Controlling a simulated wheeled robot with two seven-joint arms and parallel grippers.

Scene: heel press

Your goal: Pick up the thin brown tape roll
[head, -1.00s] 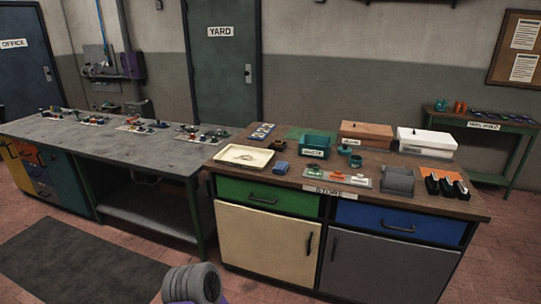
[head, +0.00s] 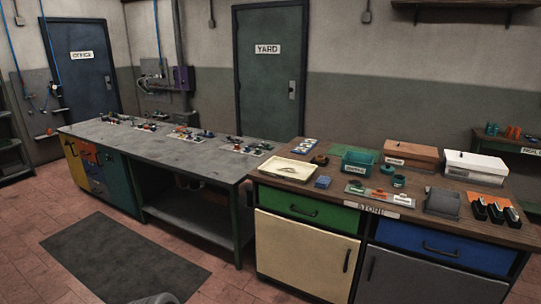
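I cannot make out a thin brown tape roll for certain. A small dark brownish item (head: 320,160) lies on the wooden counter behind the cream tray (head: 289,170), too small to identify. Small teal round items (head: 398,181) stand near the middle of the counter by a flat light strip. Neither of my grippers shows in the head view. Only a grey rounded piece, likely part of my arm, shows at the bottom edge.
The STORE counter also holds a teal bin (head: 358,162), brown box (head: 411,154), white box (head: 474,168), grey holder (head: 442,203) and blue block (head: 322,182). A grey workbench (head: 190,150) with several small parts stands left. The floor before it is clear, with a dark mat (head: 125,258).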

